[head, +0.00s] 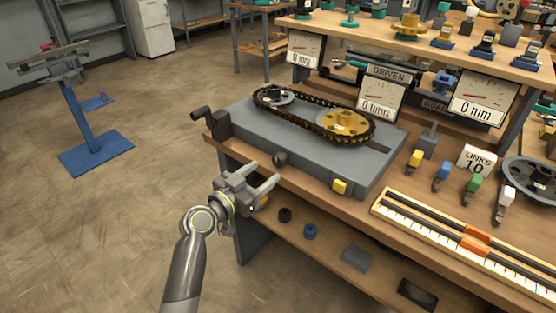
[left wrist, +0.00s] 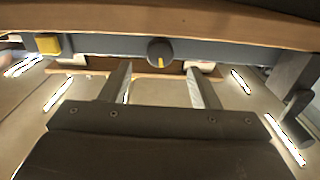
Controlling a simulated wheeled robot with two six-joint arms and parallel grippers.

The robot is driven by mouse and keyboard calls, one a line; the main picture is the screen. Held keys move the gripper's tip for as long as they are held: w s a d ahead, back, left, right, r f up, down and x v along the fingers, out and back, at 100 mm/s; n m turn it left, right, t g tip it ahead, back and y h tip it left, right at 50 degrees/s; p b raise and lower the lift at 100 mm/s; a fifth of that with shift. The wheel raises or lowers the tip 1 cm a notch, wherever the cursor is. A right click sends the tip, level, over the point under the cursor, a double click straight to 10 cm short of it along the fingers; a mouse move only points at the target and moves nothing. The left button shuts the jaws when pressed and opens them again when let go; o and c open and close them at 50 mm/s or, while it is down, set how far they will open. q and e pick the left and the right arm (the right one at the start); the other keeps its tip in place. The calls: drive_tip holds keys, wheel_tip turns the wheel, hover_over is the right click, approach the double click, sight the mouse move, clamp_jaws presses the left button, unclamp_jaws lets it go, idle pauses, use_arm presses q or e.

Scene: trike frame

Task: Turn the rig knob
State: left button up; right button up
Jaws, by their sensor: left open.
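The rig knob (head: 280,159) is a small dark round knob on the front face of the grey chain rig (head: 240,122). In the left wrist view the knob (left wrist: 160,51) shows a yellow mark on its face. My left gripper (head: 267,172) is open and empty, just in front of the rig's front face. In the left wrist view its two fingers (left wrist: 159,70) point at the knob, one to each side. The fingertips appear short of the knob, with a gap between. My right gripper is not in view.
A dark crank handle (head: 211,122) sticks out at the rig's left end. A yellow block (head: 340,187) sits on the rig's front face, right of the knob. A lower shelf (head: 330,249) holds small parts. Gauges stand behind the rig.

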sight(277, 162)
use_arm(q)
drive_tip(key=x, duration=0.7)
drive_tip(key=c, duration=1)
drive_tip(key=shift+n, duration=2.1)
drive_tip(key=o, duration=1)
